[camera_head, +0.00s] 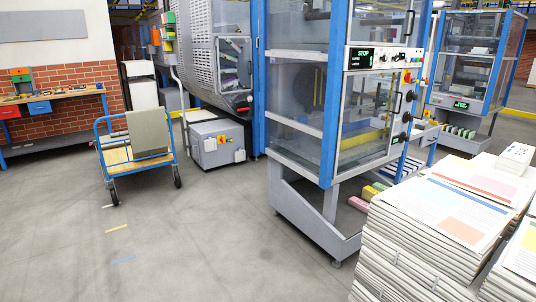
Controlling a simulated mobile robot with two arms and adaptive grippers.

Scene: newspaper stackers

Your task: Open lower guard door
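The near newspaper stacker (328,120) stands right of centre, with a blue frame and clear guard panels. Its lower guard door (363,120) is a clear panel in a grey frame below the control strip, and it looks shut. A dark handle (396,103) shows on the right side of that door. The control strip above it has a green display (361,58) reading STOP. Neither of my grippers is in the head view.
Stacks of newspapers (440,225) fill the right foreground, close in front of the stacker. A blue cart (135,150) stands at the left, near a workbench (50,97). A grey box (217,143) sits beside the machine. The grey floor at centre left is clear.

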